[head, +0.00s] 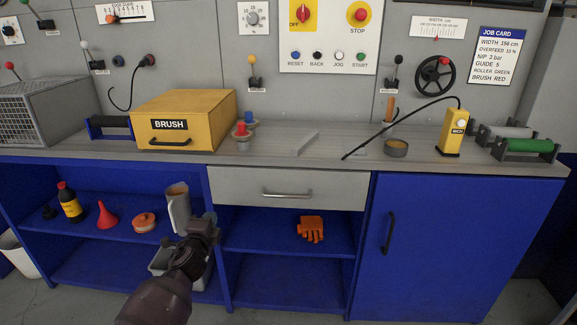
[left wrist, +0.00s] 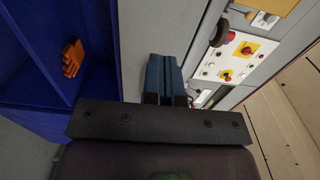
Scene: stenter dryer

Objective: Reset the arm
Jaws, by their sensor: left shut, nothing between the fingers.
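My left arm comes in from the bottom of the head view. Its gripper (head: 208,220) is in front of the open blue shelves, below the worktop and left of the grey drawer (head: 290,188). In the left wrist view its two blue fingers (left wrist: 164,75) are together, with nothing between them. A grey jug (head: 178,208) on the upper shelf is just behind the gripper and partly covered by it. A grey bin (head: 162,262) lower down is also partly hidden by my arm. My right gripper is not in view.
The yellow BRUSH box (head: 185,122) stands on the worktop (head: 325,160). Orange gloves (head: 311,229) lie on the shelf under the drawer and show in the left wrist view (left wrist: 72,57). A red funnel (head: 106,216) is left of the jug. The blue cabinet door (head: 450,245) is shut.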

